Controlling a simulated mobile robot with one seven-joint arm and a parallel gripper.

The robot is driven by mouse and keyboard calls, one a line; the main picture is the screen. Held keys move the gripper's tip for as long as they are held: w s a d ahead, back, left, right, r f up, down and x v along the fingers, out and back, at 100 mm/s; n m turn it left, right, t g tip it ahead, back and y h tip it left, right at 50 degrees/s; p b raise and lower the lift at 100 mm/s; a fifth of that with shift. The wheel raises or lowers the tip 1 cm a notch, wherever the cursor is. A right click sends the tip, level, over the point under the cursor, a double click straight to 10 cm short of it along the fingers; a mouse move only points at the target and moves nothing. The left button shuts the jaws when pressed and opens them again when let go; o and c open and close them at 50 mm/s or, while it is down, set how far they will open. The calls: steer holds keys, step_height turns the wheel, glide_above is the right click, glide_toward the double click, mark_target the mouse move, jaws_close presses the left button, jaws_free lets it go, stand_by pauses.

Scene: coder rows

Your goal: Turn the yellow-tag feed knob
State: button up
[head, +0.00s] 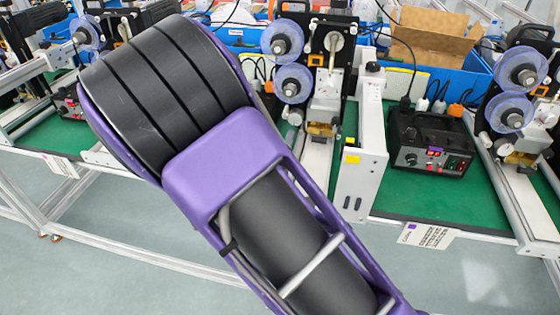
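A small yellow tag (352,158) is on the end of a white upright housing (372,150) right of centre. To its right, a black control box (430,135) has a red lit display and small knobs (410,158) on its front. I cannot tell which knob goes with the yellow tag. A second control box (68,103) at the far left is partly hidden behind my arm. My purple and black arm crosses the left and middle of the view. My gripper is not in view.
Coder machines with blue reels (287,60) stand along the green-topped bench (395,198). A white card with a purple mark (428,235) hangs at its front edge, and another card (62,165) is at left. Blue bins and a cardboard box (432,38) are behind. Grey floor (100,285) is open in front.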

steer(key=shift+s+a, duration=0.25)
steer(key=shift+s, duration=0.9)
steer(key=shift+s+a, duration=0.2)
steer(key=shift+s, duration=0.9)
